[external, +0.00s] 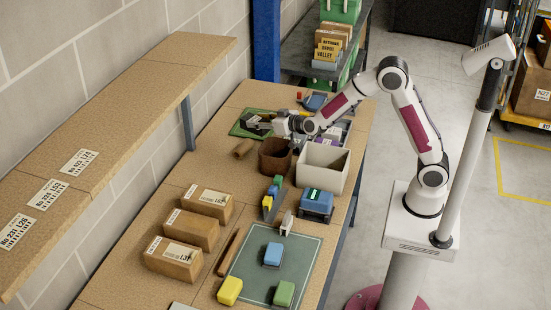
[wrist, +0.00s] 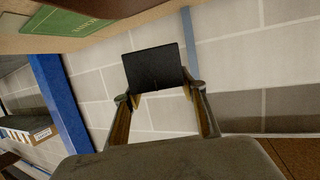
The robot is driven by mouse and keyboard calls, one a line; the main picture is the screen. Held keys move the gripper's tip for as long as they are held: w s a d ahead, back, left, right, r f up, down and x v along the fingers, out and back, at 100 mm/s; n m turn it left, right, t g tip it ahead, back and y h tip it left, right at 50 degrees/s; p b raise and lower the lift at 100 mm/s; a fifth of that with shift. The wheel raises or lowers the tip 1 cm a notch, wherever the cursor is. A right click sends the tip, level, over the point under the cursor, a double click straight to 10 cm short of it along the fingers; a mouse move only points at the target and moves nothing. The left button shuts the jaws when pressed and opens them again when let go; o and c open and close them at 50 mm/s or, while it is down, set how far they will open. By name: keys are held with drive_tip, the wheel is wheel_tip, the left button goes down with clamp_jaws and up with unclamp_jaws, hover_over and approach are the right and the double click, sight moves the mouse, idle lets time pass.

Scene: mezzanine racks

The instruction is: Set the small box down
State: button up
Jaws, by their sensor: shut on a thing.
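The small box is black and plain, and it shows in the middle of the wrist view (wrist: 154,68). My gripper (wrist: 158,88) is shut on it, with one finger on each side of its near end. In the external view my gripper (external: 262,123) reaches over the far part of the workbench, at a green mat (external: 238,131). The box (external: 251,119) is small and dark there, over the mat. I cannot tell whether it touches the mat. A green panel with lettering (wrist: 65,22) shows at the wrist view's upper left.
A brown bin (external: 275,158) and a white bin (external: 322,168) stand just nearer than my gripper. Several cartons (external: 190,230) fill the near left. A blue post (external: 266,40) and a wall shelf (external: 120,110) border the bench.

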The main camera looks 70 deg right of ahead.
drive_tip(key=w+a+f+m+g+h, duration=0.1)
drive_tip(key=w+a+f+h, duration=0.1)
drive_tip(key=w+a, duration=0.5)
drive_tip(key=w+a+f+m+h, duration=0.1)
drive_tip(key=w+a+f+m, duration=0.1)
drive_tip(key=a, duration=0.9)
drive_tip(key=shift+s+d+r+m+g+h, duration=0.1)
drive_tip(key=shift+s+d+m+g+h, duration=0.25)
drive_tip(key=shift+d+m+g+h, duration=0.25)
drive_tip(key=shift+s+d+r+m+g+h, duration=0.1)
drive_tip(key=shift+s+d+m+g+h, duration=0.15)
drive_tip(key=shift+s+d+h, duration=0.35)
drive_tip(key=shift+s+d+r+m+g+h, duration=0.15)
drive_tip(key=shift+d+m+g+h, duration=0.3)
drive_tip(key=shift+d, duration=0.4)
drive_tip(key=shift+f, duration=0.15)
drive_tip(key=shift+f, duration=3.1)
drive_tip(key=shift+f, duration=1.85)
